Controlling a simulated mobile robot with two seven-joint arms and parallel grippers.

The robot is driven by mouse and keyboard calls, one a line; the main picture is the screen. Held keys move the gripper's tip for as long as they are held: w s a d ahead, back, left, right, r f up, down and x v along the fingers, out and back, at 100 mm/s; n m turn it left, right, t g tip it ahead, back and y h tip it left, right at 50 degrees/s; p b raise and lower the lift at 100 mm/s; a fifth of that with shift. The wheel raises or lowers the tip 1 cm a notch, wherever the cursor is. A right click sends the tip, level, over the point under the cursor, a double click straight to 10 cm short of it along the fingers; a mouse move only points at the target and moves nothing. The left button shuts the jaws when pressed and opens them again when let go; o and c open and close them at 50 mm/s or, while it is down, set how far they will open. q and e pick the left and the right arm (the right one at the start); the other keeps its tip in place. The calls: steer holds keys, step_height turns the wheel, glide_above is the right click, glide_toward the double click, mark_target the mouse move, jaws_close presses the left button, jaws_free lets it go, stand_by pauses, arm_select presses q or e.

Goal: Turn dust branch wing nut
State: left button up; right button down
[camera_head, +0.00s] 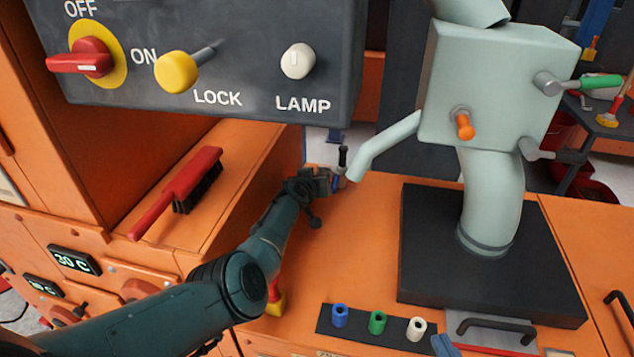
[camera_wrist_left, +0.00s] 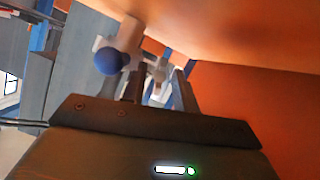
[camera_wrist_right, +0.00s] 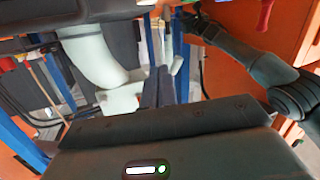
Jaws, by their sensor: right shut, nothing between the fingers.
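A pale green pipe branch (camera_head: 385,145) slopes from the boxy housing (camera_head: 485,85) down to the left. My right gripper (camera_wrist_right: 165,88) is shut and empty in the right wrist view.
A dark panel with switches (camera_head: 215,50) hangs above left. A red brush (camera_head: 180,190) lies on the orange ledge. Blue, green and white sockets (camera_head: 377,322) stand on a dark strip in front. The housing's curved pipe rises from a black plate (camera_head: 420,240).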

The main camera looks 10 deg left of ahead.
arm_select(q)
jaws_close()
arm_select(e)
steer(key=shift+f, duration=0.1)
arm_select(q)
steer(key=shift+a+f+b, duration=0.1)
steer(key=shift+f+b, duration=0.1)
steer(key=shift+b, duration=0.25)
steer(key=shift+n, duration=0.4)
steer(key=shift+r+h, duration=0.2)
steer(key=shift+h, duration=0.2)
jaws_free()
arm_select(e)
steer(key=shift+a+r+n+t+y, duration=0.2)
steer(key=shift+n+t+y, duration=0.1)
steer(key=shift+t+y, duration=0.1)
